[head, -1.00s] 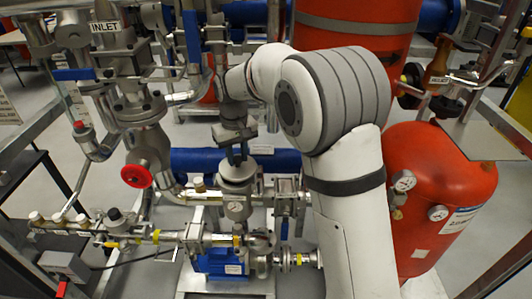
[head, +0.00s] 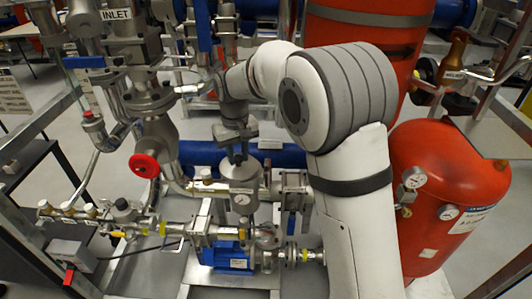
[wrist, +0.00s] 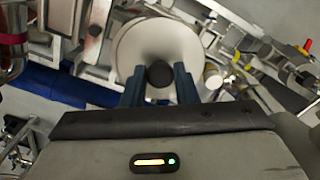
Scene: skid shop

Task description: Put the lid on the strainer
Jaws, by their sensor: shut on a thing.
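The strainer (head: 242,196) is a grey upright cylinder with a small round gauge on its front, among the pipework left of my arm. The lid (wrist: 150,40) is a pale round disc with a dark knob in the wrist view. In the head view the lid (head: 240,171) is level at the strainer's top. I cannot tell whether it touches the rim or is fully seated. My gripper (head: 238,158) is above it, pointing down. In the wrist view its blue fingers (wrist: 160,82) are shut on the lid's knob. The strainer's mouth is hidden.
A valve with a red handwheel (head: 144,165) stands left of the strainer. A blue motor (head: 228,256) sits below it. A red tank (head: 450,180) stands at right. A blue horizontal pipe (head: 280,155) runs behind. Pipes crowd both sides.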

